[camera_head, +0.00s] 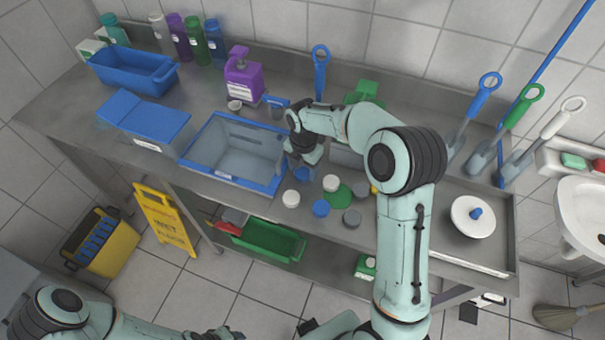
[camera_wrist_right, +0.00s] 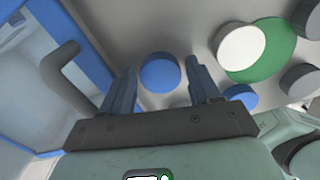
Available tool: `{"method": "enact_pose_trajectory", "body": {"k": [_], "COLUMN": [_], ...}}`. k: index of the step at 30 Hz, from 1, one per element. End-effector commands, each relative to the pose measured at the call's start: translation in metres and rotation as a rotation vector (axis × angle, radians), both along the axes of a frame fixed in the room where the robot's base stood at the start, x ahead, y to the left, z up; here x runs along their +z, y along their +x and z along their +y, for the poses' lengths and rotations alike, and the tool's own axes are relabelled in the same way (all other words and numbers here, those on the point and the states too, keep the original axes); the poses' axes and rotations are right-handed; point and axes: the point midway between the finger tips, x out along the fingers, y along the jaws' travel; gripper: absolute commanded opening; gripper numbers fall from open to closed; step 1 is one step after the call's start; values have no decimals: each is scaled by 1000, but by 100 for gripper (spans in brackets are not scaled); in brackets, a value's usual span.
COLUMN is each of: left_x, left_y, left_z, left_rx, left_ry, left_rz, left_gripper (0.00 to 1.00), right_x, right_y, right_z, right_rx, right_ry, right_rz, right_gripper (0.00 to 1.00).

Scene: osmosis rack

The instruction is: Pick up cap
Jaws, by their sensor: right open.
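Several round caps lie on the steel counter. In the wrist view a blue cap (camera_wrist_right: 161,72) sits between the spread fingertips of my right gripper (camera_wrist_right: 160,66), with space on both sides. The head view shows this blue cap (camera_head: 303,174) just below my right gripper (camera_head: 300,162), which is open. Nearby are a second blue cap (camera_head: 320,208), white caps (camera_head: 291,198) and (camera_head: 331,182), a green disc (camera_head: 342,194) and grey caps (camera_head: 352,217). My left arm is at the lower left; its gripper (camera_head: 215,334) is only partly visible at the bottom edge.
A blue-rimmed bin (camera_head: 222,179) stands directly left of my right gripper. Its rim and a dark curved handle (camera_wrist_right: 68,70) are close to the left finger. A purple pump bottle (camera_head: 243,76) and a blue box (camera_head: 145,122) are farther left.

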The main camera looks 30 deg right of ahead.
Motion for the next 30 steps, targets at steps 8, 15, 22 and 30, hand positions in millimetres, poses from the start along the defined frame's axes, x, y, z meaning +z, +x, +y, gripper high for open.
{"method": "enact_pose_trajectory", "body": {"k": [8,15,22,30], "left_x": [0,0,0,6], "left_y": [0,0,0,5], "left_z": [0,0,0,0], "left_rx": [0,0,0,0], "left_ry": [0,0,0,0], "left_rz": [0,0,0,-7], "left_gripper": [43,43,43,43], "right_x": [-2,-1,0,41], "right_y": [0,0,0,2], "right_z": [0,0,0,0], "right_rx": [-1,-1,-1,0], "right_ry": [0,0,0,1], "right_rz": [-1,-1,-2,-8], "right_gripper": [55,19,19,19]}}
